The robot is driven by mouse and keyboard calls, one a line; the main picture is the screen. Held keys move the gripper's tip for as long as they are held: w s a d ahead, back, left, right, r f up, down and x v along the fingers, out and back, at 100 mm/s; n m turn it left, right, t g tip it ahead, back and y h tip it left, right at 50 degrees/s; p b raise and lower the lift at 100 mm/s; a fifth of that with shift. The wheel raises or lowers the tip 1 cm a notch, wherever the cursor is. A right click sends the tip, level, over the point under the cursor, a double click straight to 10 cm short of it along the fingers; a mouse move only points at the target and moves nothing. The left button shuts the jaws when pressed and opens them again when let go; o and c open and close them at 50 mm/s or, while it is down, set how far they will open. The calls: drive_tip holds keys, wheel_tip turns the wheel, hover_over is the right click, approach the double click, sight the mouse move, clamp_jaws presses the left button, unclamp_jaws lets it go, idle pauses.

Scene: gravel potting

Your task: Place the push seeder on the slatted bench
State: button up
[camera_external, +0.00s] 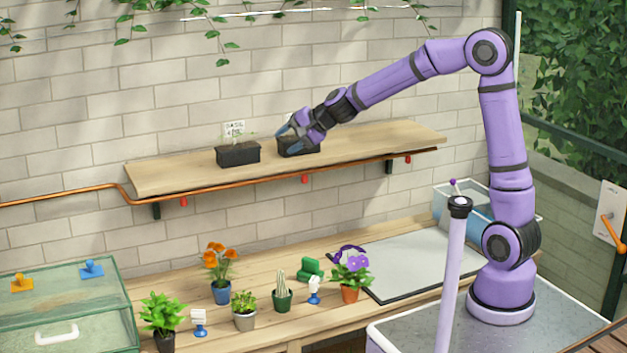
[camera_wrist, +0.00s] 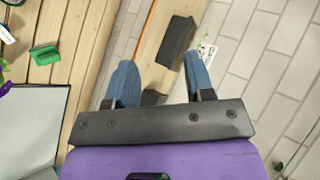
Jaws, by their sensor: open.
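I cannot tell for sure which thing is the push seeder. A small white-and-blue piece (camera_external: 314,290) and a green blocky piece (camera_external: 312,268) stand on the slatted bench (camera_external: 262,330); the green piece also shows in the wrist view (camera_wrist: 44,56). My gripper (camera_external: 290,133) is open at the wall shelf, far above the bench, beside a black pot (camera_external: 299,149). In the wrist view, a dark patch (camera_wrist: 152,97) shows between the blue fingers, partly hidden by the gripper body. No grip on it shows.
Another black pot (camera_external: 238,154) with seedlings and a label sits on the wooden shelf (camera_external: 180,172). Several potted plants crowd the bench, including orange (camera_external: 221,290) and purple (camera_external: 350,293) flowers. A grey mat (camera_external: 425,263) is mostly clear. A glass cold frame (camera_external: 70,290) stands left.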

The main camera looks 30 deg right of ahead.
drive_tip(key=s+d+r+n+h, duration=0.25)
drive_tip(key=s+d, duration=0.35)
drive_tip(key=d, duration=0.5)
drive_tip(key=s+d+r+n+h, duration=0.1)
drive_tip(key=s+d+r+n, duration=0.15)
drive_tip(key=s+d, duration=0.6)
drive_tip(key=s+d+f+n+g+h, duration=0.1)
drive_tip(key=s+d+f+h, duration=0.1)
drive_tip(key=s+d, duration=0.5)
drive_tip(key=s+d+f+n+g+h, duration=0.1)
drive_tip(key=s+d+f+h, duration=0.1)
drive_tip(key=s+d, duration=0.5)
drive_tip(key=d+f, duration=0.1)
drive_tip(key=d, duration=0.3)
drive_tip(key=shift+s+d, duration=0.15)
drive_tip(key=shift+s, duration=0.25)
